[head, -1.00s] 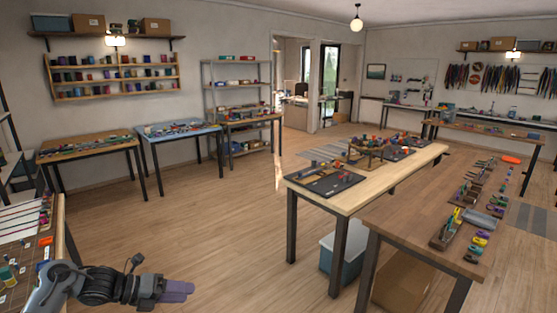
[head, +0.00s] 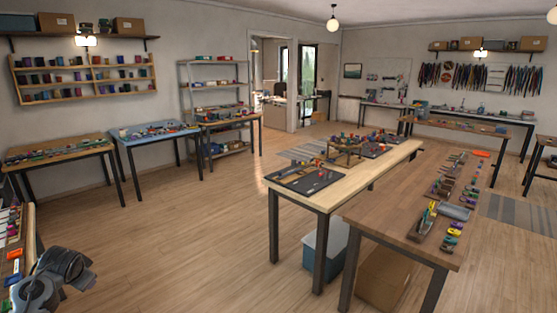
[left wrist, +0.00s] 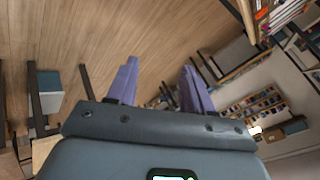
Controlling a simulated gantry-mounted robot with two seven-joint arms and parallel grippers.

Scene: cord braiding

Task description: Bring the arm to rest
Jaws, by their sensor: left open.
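My left gripper (left wrist: 160,80) shows in the left wrist view with its two purple fingers spread apart. Nothing is between them, and wooden floor and distant furniture show behind. In the head view my left arm (head: 48,280) is at the lower left corner, beside the table edge there. The fingers cannot be made out in the head view. My right arm and gripper are not in view.
A cluttered table (head: 28,240) stands at the left edge, close to my left arm. A light wood table (head: 330,192) and a brown table (head: 400,215) stand to the right with tools and cords on them. The floor (head: 190,240) between is clear.

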